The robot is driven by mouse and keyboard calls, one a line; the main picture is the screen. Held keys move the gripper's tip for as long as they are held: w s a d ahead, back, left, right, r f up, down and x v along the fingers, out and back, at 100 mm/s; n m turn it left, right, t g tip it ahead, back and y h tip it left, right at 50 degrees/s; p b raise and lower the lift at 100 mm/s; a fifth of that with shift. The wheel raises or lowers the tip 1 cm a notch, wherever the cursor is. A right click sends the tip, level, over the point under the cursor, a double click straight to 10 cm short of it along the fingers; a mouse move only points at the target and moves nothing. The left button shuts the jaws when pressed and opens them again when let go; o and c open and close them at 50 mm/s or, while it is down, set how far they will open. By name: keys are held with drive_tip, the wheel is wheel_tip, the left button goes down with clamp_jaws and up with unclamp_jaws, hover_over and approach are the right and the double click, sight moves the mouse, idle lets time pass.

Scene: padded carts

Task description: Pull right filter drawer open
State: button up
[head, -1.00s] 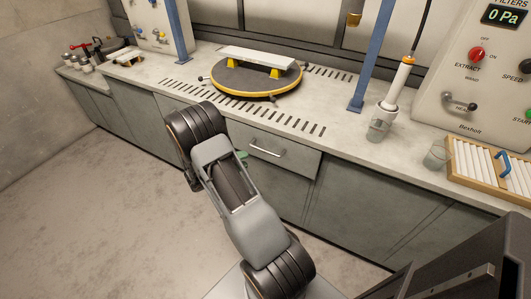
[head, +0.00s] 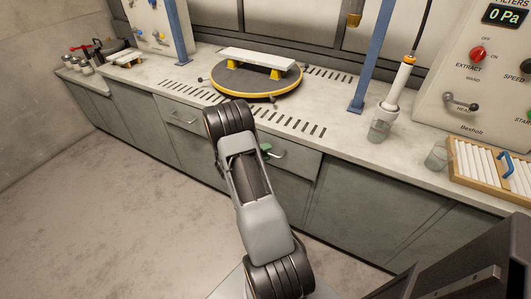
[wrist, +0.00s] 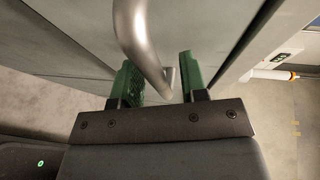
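The right filter drawer (head: 300,158) is a grey front under the worktop, and it looks shut, flush with the cabinet. Whether the left finger touches the bar I cannot tell.
The left drawer handle (head: 183,119) is to the left along the cabinets. Above are the slotted worktop (head: 330,120), a round black turntable (head: 255,84) with a yellow rim, and a blue post (head: 372,60). The floor (head: 100,215) at left is clear.

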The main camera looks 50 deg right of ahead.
drive_tip(key=shift+c, duration=0.4)
clamp_jaws()
